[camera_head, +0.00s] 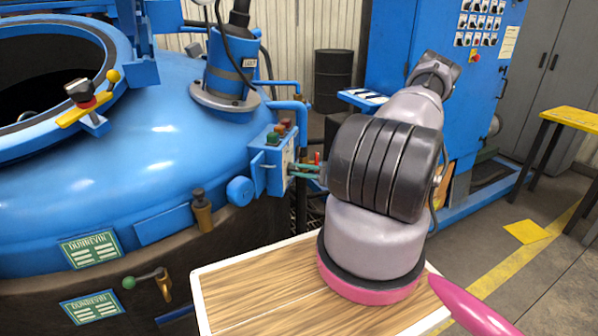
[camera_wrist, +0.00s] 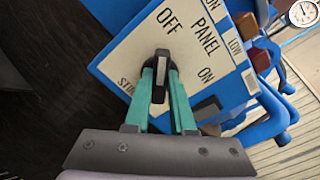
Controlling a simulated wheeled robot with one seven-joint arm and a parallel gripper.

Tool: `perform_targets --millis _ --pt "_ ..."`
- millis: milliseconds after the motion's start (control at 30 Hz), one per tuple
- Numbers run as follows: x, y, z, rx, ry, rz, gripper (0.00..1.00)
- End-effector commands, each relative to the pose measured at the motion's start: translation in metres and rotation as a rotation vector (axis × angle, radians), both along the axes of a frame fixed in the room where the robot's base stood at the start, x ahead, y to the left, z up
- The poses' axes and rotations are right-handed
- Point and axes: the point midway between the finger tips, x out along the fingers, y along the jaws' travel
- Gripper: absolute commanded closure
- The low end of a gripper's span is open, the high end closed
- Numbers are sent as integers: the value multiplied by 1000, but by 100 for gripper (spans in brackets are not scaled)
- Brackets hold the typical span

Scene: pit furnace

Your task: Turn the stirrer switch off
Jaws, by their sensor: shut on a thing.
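The stirrer switch is a dark knob with a pale line (camera_wrist: 161,68) on the white face of a blue control box (camera_wrist: 118,72). The face carries the words PANEL, OFF and ON, and a partly covered word beginning "ST". My gripper (camera_wrist: 163,88) has its two teal fingers closed on either side of the knob. In the wrist view the knob stands roughly upright, with OFF above it and ON to its right. Which end is the pointer I cannot tell. In the head view, my gripper (camera_head: 296,170) reaches the right face of the control box (camera_head: 264,178), and the knob is hidden.
The blue furnace (camera_head: 130,150) with its open mouth fills the left. Coloured buttons (camera_head: 279,132) top the control box. A wooden board (camera_head: 250,285) lies below my arm. A blue cabinet (camera_head: 400,40) and a dark drum (camera_head: 333,80) stand behind.

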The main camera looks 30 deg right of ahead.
Motion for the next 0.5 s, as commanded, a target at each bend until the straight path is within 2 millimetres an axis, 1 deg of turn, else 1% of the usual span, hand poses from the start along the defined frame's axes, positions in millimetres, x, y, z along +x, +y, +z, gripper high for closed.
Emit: perform_targets --millis 367,400,467,500 --pt "-1 -1 -1 -7 -3 0 100" --pt "-1 -1 -1 -7 -3 0 74" --pt "-1 -1 -1 -6 -3 0 51" --pt "-1 -1 -1 -6 -3 0 48"
